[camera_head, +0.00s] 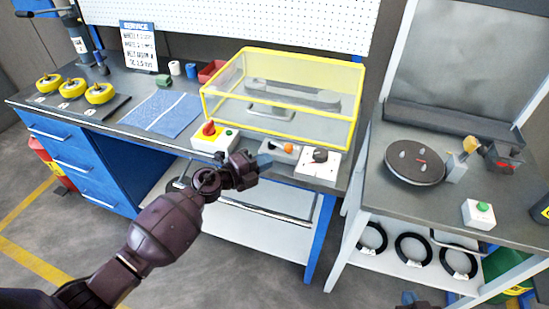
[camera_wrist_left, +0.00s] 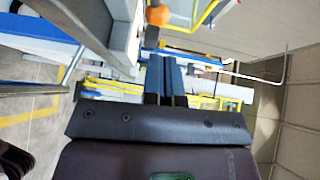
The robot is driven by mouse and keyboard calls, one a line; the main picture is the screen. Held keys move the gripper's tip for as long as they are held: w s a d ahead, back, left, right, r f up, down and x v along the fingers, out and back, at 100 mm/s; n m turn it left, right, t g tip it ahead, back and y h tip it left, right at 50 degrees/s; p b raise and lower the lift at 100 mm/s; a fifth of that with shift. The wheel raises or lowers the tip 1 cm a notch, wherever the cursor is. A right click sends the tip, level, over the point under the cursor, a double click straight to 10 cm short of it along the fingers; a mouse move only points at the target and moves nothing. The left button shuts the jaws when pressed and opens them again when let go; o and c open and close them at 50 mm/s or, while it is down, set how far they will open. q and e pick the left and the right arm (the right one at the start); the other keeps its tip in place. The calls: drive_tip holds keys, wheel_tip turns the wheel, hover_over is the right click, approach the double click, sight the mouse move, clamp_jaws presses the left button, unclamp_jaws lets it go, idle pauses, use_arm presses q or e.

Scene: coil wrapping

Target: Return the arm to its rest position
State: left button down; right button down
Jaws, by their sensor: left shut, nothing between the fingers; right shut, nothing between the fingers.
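My left arm comes in from the lower left in the head view. Its left gripper (camera_head: 265,161) is shut and empty, in the air by the workbench's front edge, near the white box with the red knob (camera_head: 214,137). In the left wrist view the two fingers of the left gripper (camera_wrist_left: 172,75) lie together with nothing between them. Only the tip of my right gripper (camera_head: 408,297) shows at the bottom edge of the head view; it is shut, and the rest of that arm is out of frame.
The workbench (camera_head: 140,84) carries a yellow-framed clear cover (camera_head: 282,95), an orange knob (camera_head: 288,148) and a black-knobbed white box (camera_head: 317,161). The right-hand table (camera_head: 430,213) holds a dark turntable (camera_head: 415,162) and a green-button box (camera_head: 480,213). Black coils (camera_head: 412,249) lie on its shelf.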

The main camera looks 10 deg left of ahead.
use_arm(q)
drive_tip(key=v, duration=0.7)
drive_tip(key=shift+s, duration=0.55)
drive_tip(key=w+a+r+n+t+y, duration=0.2)
drive_tip(key=a+r+n+t+y, duration=0.15)
drive_tip(key=n+t, duration=0.2)
drive_tip(key=s+a+f+n+y, duration=0.15)
drive_tip(key=a+n+y, duration=0.25)
drive_tip(key=n, duration=0.5)
drive_tip(key=s+a+f+n+g+y, duration=0.2)
drive_tip(key=s+f+n, duration=0.4)
drive_tip(key=s+f, duration=0.2)
drive_tip(key=s+a+f+n+g+y, duration=0.3)
drive_tip(key=s+f+n, duration=0.3)
drive_tip(key=s, duration=0.7)
drive_tip(key=shift+s+f, duration=0.3)
drive_tip(key=shift+f, duration=0.55)
drive_tip(key=shift+a, duration=0.1)
